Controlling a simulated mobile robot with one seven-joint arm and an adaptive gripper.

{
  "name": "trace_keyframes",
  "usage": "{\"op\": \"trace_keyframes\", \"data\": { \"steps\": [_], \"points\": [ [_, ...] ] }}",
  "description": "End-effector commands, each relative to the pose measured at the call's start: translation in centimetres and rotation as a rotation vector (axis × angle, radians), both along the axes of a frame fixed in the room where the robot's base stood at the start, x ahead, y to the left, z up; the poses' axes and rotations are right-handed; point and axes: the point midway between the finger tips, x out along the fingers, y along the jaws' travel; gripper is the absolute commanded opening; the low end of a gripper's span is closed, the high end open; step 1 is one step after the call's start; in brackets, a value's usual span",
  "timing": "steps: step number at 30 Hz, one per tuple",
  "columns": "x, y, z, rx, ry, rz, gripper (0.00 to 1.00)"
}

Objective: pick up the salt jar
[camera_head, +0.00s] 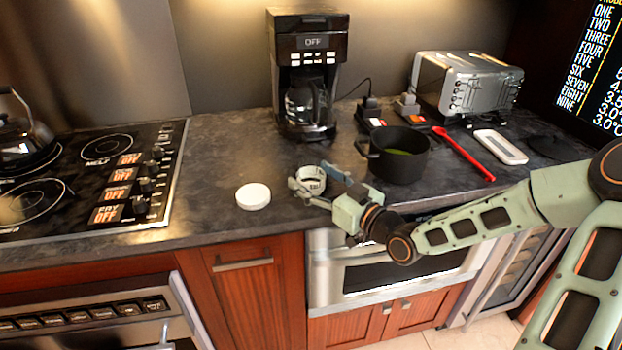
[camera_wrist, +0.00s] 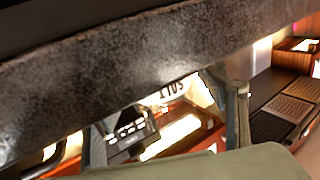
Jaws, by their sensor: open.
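The salt jar (camera_head: 312,174) is a small, light round jar with dark lettering, at the counter's front part, right of a white round lid-like thing. My gripper (camera_head: 317,186) reaches it from the right, with its open fingers around the jar's sides. In the wrist view, white with dark lettering, seemingly the jar (camera_wrist: 190,92), shows between the two fingers (camera_wrist: 180,115). Whether either finger touches the jar cannot be told. Part of the jar is hidden by my gripper in the head view.
The white round thing (camera_head: 253,197) lies left of my gripper. A black pot (camera_head: 398,160) stands behind and right, beside a red spoon (camera_head: 464,154). A coffee maker (camera_head: 306,80) stands behind, a toaster (camera_head: 466,82) at back right, and a stove (camera_head: 90,175) at left.

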Motion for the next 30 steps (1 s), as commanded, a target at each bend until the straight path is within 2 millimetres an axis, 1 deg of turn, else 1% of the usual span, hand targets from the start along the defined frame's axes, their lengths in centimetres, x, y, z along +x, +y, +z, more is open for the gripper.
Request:
{"op": "trace_keyframes", "data": {
  "steps": [8,20,30],
  "points": [
    [0.21,0.17,0.01,-0.001,-0.001,0.000,0.65],
    [0.19,0.17,0.00,0.000,0.000,0.000,0.21],
    [0.19,0.16,0.30,-0.001,-0.001,0.000,0.20]
  ]
}}
